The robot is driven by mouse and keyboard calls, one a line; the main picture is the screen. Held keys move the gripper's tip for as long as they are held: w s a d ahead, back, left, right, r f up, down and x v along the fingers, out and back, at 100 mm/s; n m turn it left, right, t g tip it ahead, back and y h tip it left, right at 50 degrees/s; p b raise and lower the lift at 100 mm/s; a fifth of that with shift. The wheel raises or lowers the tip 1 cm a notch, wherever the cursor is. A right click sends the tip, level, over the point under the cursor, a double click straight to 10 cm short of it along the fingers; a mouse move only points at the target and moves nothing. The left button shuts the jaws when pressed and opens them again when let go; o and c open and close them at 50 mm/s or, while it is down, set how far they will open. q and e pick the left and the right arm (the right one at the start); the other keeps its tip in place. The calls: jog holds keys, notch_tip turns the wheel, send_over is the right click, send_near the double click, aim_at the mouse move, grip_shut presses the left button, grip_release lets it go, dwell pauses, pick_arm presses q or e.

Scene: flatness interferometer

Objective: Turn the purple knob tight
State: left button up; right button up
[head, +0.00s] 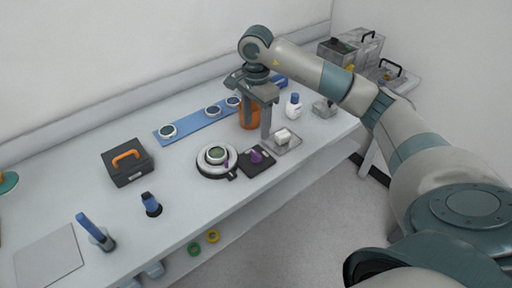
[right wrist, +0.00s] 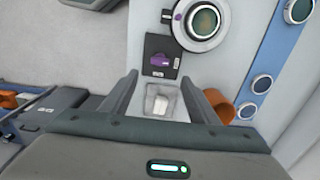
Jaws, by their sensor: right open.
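The purple knob (head: 256,155) sits on a small black block (head: 264,166) beside a round dark-and-white stage (head: 217,160) on the bench. In the right wrist view, the purple knob (right wrist: 160,59) lies beyond the fingertips, with nothing touching it. My right gripper (head: 256,132) is open and points down over the bench, behind the knob in the head view. My left gripper is not in view.
An orange jar (head: 249,118) stands close to the right gripper. A blue strip (head: 190,127) with round discs lies at the back. A white bottle (head: 293,107) stands to the right.

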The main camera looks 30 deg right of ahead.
aim_at(256, 153)
notch_tip(256, 153, down, 10)
jog(key=p, duration=0.3)
jog(key=shift+r, duration=0.1)
jog(key=shift+f, duration=0.8)
jog(key=c, duration=1.1)
